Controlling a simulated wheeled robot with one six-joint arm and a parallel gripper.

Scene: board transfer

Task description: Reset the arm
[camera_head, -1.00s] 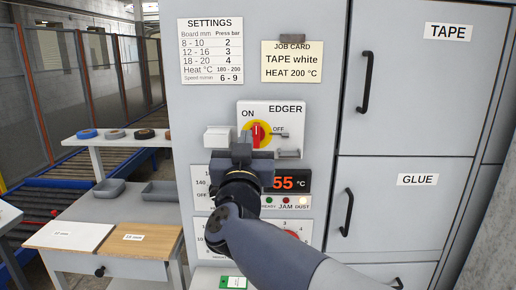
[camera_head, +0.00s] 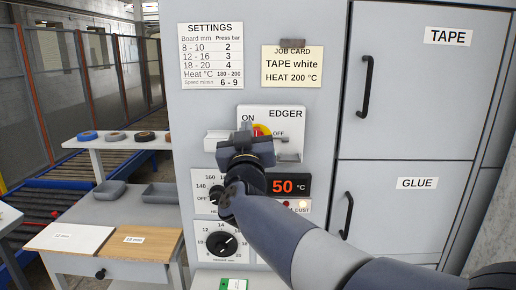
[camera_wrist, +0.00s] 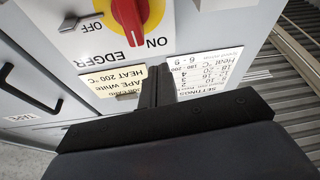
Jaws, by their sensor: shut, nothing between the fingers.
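My gripper (camera_head: 246,134) is in front of the edger panel (camera_head: 290,112), over the lower left part of the switch plate. The fingers are shut and empty in the wrist view (camera_wrist: 156,84). The switch with its red handle (camera_wrist: 130,12) on a yellow disc is at the top of the wrist view. In the head view the gripper partly hides the yellow disc (camera_head: 265,129). The fingers look apart from the handle in the wrist view. My arm reaches in from the lower right.
A red display (camera_head: 289,186) reads 50 °C. My arm partly hides the lights below it. Dials (camera_head: 222,244) sit lower left. The settings sheet (camera_head: 211,55) and job card (camera_head: 292,66) hang above. Cabinet handles (camera_head: 366,84) stick out at right. A side table (camera_head: 110,215) stands at left.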

